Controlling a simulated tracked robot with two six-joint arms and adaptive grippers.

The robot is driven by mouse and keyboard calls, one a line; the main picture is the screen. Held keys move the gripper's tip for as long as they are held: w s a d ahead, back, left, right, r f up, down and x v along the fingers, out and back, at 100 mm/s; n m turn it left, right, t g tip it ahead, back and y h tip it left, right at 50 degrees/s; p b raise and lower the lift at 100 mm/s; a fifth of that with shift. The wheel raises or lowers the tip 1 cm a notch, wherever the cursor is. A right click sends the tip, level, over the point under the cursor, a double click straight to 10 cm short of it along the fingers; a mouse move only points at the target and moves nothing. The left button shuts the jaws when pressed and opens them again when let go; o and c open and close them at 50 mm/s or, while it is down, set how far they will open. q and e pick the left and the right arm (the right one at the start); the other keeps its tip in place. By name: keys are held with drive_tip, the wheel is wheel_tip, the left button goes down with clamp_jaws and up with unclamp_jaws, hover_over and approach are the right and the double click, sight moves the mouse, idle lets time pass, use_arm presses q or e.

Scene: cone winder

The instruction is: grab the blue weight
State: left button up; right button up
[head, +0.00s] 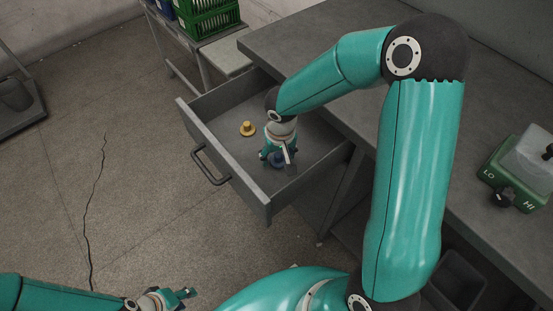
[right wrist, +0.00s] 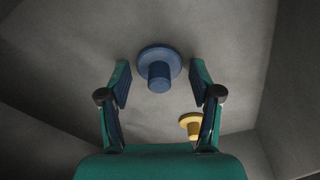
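The blue weight (right wrist: 158,68) is a round disc with a knob, lying on the floor of the open drawer (head: 238,184). In the right wrist view it shows between and just beyond the fingertips of my right gripper (right wrist: 160,84), which is open and apart from it. In the head view the right gripper (head: 279,156) reaches down into the drawer and partly hides the blue weight (head: 277,161). My left gripper (head: 184,298) is low in the head view, above the floor and away from the drawer, partly cut off by the frame's edge.
A yellow weight (head: 248,129) stands in the same drawer; it also shows near a finger in the right wrist view (right wrist: 190,123). The drawer walls surround the gripper. A green device (head: 514,190) marked LO and HI is on the worktop; a green crate (head: 208,18) is behind.

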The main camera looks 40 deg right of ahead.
drive_tip(key=c, duration=0.8)
drive_tip(key=shift+r, duration=0.15)
